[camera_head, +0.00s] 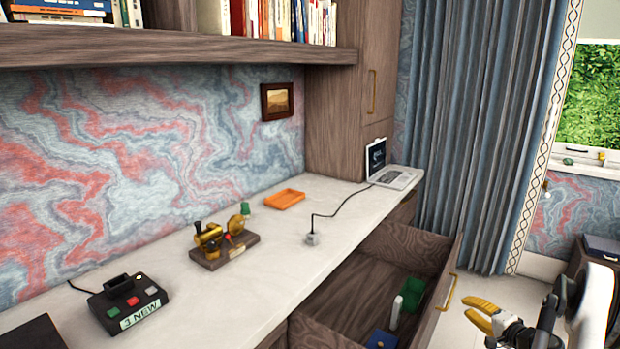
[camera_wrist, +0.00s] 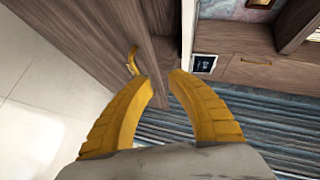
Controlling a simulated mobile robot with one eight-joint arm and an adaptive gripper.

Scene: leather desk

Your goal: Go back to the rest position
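My gripper (camera_head: 476,310) is at the lower right in the head view, to the right of the open drawer and apart from its handle. In the wrist view its two yellow fingers (camera_wrist: 162,82) curve toward each other with a gap between the tips and nothing held. The open drawer (camera_head: 335,335) holds green blocks or boxes (camera_head: 413,294), a small pale upright item (camera_head: 396,312) and a blue item (camera_head: 382,340). Its gold handle (camera_head: 447,292) is on the front panel.
The white desktop (camera_head: 205,290) carries a black answering machine (camera_head: 128,300), a brass engine model (camera_head: 222,243), an orange tray (camera_head: 285,199), a grey plug-like item (camera_head: 312,239) and a laptop (camera_head: 395,178). A curtain (camera_head: 480,120) hangs behind. Pale floor (camera_head: 500,292) is clear beyond the drawer.

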